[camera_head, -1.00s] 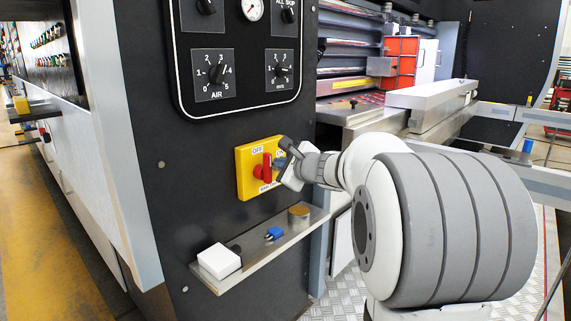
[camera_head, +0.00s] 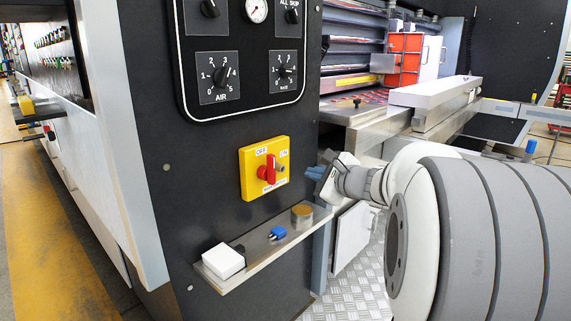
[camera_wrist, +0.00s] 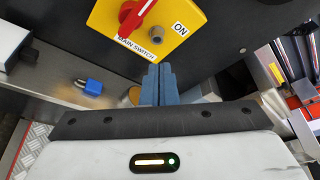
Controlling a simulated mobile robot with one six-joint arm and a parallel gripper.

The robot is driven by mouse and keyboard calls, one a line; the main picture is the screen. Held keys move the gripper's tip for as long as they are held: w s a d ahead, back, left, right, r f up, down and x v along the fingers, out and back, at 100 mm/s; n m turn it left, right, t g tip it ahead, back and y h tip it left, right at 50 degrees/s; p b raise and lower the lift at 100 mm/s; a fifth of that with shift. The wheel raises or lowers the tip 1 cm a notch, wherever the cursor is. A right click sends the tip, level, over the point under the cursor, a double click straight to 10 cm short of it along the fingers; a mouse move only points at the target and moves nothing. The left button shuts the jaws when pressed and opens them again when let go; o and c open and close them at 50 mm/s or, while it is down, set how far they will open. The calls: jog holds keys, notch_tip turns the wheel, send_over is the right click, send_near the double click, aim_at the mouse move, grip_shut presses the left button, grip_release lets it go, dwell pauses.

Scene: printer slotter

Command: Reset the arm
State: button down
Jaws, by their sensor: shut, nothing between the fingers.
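My gripper (camera_head: 315,173) is in the head view, to the right of the yellow main switch box (camera_head: 282,153), apart from it. In the wrist view its blue fingers (camera_wrist: 158,84) are shut together with nothing between them, below the switch box (camera_wrist: 181,42). The red switch handle (camera_head: 267,170) is on the box's face; it also shows in the wrist view (camera_wrist: 131,17). My grey and white arm fills the right of the head view.
A metal shelf (camera_head: 256,254) below the switch carries a white box (camera_head: 222,261), a blue padlock (camera_head: 278,233) and a brown-topped cylinder (camera_head: 302,214). A dial panel (camera_head: 247,93) is above. The printer's metal bed and red unit (camera_head: 404,55) are behind my arm.

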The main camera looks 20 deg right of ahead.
jog(key=s+a+r+n+g+y+p, duration=0.1)
jog(key=s+a+r+n+g+p, duration=0.3)
jog(key=s+a+n+p, duration=0.35)
jog(key=s+a+r+n+g+y+p, duration=0.1)
jog(key=s+a+r+n+g+p, duration=0.35)
jog(key=a+p, duration=0.5)
jog(key=s+d+r+n+g+h+p, duration=0.1)
jog(key=s+r+n+g+h+p, duration=0.1)
jog(key=s+p, duration=0.5)
jog(key=s+d+r+n+g+h+p, duration=0.1)
jog(key=s+d+r+n+h+p, duration=0.1)
jog(key=s+r+n+h+p, duration=0.2)
jog(key=shift+s+r+n+g+p, duration=0.35)
jog(key=shift+s+r+n+p, duration=1.45)
jog(key=shift+n+p, duration=1.25)
jog(key=shift+s+d+f+m, duration=0.15)
jog(key=shift+s+f+m, duration=0.1)
